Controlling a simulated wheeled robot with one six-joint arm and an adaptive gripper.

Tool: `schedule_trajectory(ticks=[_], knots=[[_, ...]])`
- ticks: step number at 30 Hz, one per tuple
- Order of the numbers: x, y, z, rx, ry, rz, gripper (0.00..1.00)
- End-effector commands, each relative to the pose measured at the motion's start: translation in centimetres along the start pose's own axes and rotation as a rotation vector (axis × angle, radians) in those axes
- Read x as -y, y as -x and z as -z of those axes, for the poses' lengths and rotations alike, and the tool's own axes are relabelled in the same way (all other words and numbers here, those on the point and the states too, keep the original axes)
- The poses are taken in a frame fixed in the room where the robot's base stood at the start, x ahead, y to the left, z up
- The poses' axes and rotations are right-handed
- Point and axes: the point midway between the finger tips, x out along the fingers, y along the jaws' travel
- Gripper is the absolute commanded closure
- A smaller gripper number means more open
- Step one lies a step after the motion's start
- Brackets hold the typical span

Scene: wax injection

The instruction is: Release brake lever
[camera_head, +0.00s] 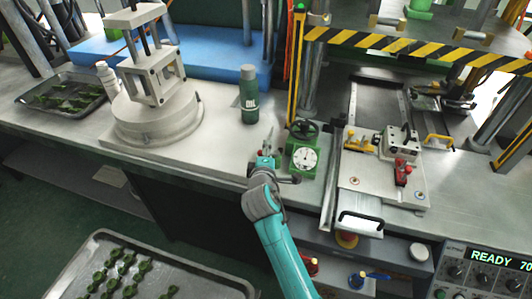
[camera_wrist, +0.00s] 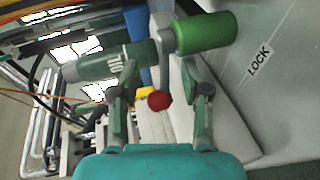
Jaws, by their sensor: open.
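My gripper (camera_head: 266,158) is open above the workbench, beside the green gauge box (camera_head: 303,158). In the wrist view, its two fingers (camera_wrist: 160,75) stand apart with nothing held between them. A green cylindrical grip (camera_wrist: 205,32) with a grey end lies just beyond the fingertips, apparently the brake lever's handle. A red ball knob (camera_wrist: 159,101) shows between the fingers; I cannot tell what it joins to. A LOCK label (camera_wrist: 259,61) is on the grey surface at the right. The lever is not clear in the head view.
A dark green oil bottle (camera_head: 249,95) stands behind my gripper, also in the wrist view (camera_wrist: 110,63). A white round-based press (camera_head: 155,115) is left. A clamp plate (camera_head: 385,190) and yellow-black striped bar (camera_head: 420,48) are right. White bench between press and bottle is clear.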

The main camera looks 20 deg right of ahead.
Motion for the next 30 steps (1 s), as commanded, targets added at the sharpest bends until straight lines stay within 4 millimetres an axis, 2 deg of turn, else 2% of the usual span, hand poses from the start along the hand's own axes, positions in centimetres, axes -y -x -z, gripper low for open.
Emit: schedule_trajectory(ticks=[2, 7, 8, 17, 30], knots=[[0.0, 0.0, 0.0, 0.000, 0.000, 0.000, 0.55], [0.0, 0.0, 0.0, 0.000, 0.000, 0.000, 0.98], [0.0, 0.0, 0.0, 0.000, 0.000, 0.000, 1.00], [-0.1, -0.2, 0.2, 0.042, -0.008, -0.002, 1.00], [-0.3, -1.4, 0.4, 0.377, -0.095, -0.034, 1.00]])
